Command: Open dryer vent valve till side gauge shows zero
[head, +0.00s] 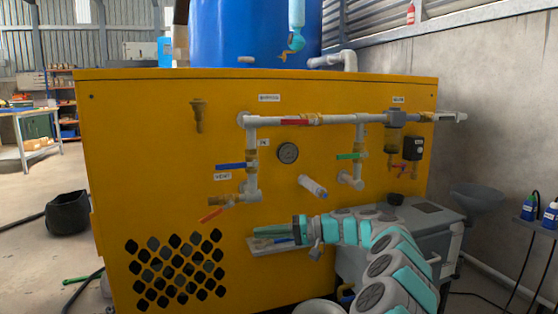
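A yellow panel (330,215) carries grey pipework. A small label that seems to read VENT (222,177) sits between a blue lever (236,166) and a lower valve with an orange lever (211,215). The blue lever lies about level; the orange one slants. I cannot tell which is the dryer vent. A round dark gauge (288,153) is mid-panel; its needle is too small to read. My gripper (268,232) is low in front of the panel, pointing left, right of and below the orange lever, apart from the levers. Its finger gap is not clear.
Other levers are red (298,122) on the top pipe and green (351,156) at right. A grey pipe stub (313,186) sticks out above my gripper. A small ledge (262,248) is just below it.

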